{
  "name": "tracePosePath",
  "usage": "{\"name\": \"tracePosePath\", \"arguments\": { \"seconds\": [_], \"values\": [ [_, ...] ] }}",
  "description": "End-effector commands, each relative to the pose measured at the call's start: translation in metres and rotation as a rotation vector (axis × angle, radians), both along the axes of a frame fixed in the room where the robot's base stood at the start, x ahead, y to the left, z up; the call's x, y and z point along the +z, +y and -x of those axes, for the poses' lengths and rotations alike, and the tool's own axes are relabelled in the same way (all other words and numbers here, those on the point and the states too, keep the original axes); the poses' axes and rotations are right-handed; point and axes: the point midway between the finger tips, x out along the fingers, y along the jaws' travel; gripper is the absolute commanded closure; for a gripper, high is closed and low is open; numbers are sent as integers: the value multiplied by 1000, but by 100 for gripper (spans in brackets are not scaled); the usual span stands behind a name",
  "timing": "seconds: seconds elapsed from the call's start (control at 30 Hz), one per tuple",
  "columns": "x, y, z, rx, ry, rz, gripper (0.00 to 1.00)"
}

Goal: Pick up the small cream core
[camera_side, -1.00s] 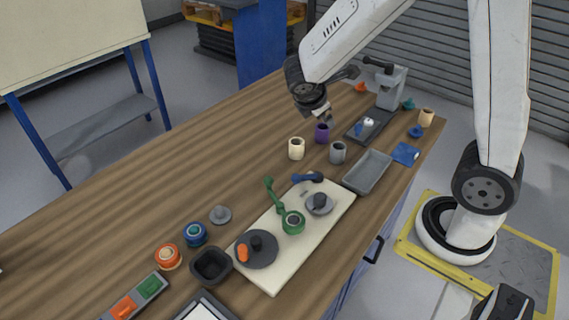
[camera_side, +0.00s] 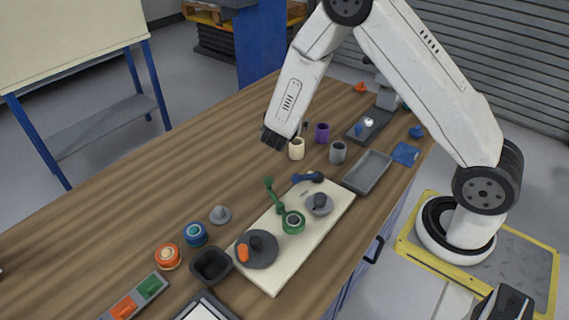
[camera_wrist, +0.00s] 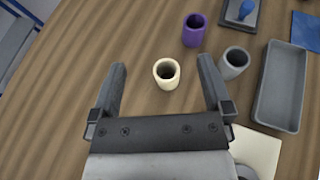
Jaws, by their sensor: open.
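The small cream core (camera_side: 297,152) stands upright on the wooden table, left of the purple core in the side view. In the wrist view the cream core (camera_wrist: 166,74) shows its open top between and a little beyond my two fingers. My gripper (camera_wrist: 162,68) is open and empty, its fingers spread to either side of the core in that picture. In the side view my gripper (camera_side: 284,135) hangs by the core's upper left, and the wrist overlaps the core's edge. I cannot tell the exact height gap; no contact shows.
A purple core (camera_side: 322,133) and a grey core (camera_side: 338,153) stand close by on the right. A grey tray (camera_side: 367,172) lies beyond them. A cream board (camera_side: 268,283) with green and grey parts lies nearer. The table left of the core is clear.

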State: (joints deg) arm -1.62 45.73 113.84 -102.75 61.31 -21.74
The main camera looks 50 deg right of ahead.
Motion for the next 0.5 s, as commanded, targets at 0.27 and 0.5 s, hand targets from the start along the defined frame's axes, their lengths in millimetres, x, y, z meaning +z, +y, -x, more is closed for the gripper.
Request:
{"name": "tracePosePath", "arguments": {
  "seconds": [0.27, 0.5],
  "values": [
    [-72, 0, 1, -1, 4, 0, 0],
    [-104, 0, 0, -3, -1, 0, 0]
  ]
}}
